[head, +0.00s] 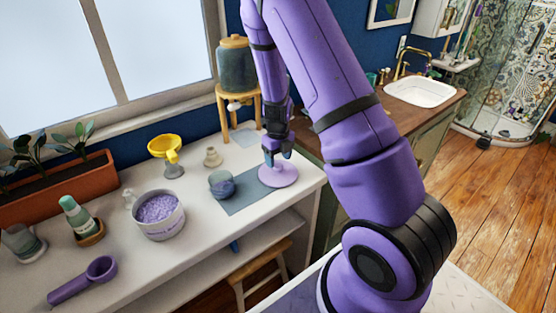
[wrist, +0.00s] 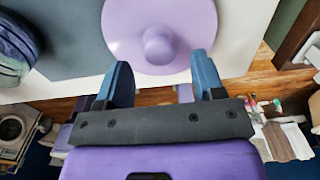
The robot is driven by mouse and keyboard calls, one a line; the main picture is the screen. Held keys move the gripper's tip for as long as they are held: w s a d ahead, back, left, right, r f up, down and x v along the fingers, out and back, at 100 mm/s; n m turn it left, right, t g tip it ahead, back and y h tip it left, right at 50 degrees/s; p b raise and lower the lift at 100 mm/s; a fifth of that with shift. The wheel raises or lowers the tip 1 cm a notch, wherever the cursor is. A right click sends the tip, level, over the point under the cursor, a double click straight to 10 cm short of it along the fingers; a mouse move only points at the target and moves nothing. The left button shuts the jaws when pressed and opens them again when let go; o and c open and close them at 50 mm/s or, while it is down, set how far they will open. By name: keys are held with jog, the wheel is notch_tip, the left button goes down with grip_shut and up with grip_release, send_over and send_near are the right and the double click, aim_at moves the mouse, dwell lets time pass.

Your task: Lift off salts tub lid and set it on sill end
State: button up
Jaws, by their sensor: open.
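The lid (head: 279,178), a flat lilac disc with a round knob, lies on the right end of the white sill (head: 308,176), partly over a grey mat. It fills the top middle of the wrist view (wrist: 125,22), knob facing up. My gripper (head: 277,157) is just above the lid. Its blue fingers (wrist: 162,70) are open and empty, with the knob in front of the gap between them in the wrist view. The salts tub (head: 161,227) stands uncovered further left, a pale round tub full of purple grains.
A blue-grey round pot (head: 221,184) stands at the mat's left edge. A purple scoop (head: 83,280) lies front left.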

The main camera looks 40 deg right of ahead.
jog(key=shift+r, duration=2.35)
jog(key=shift+r, duration=0.1)
notch_tip(320, 180, up, 11)
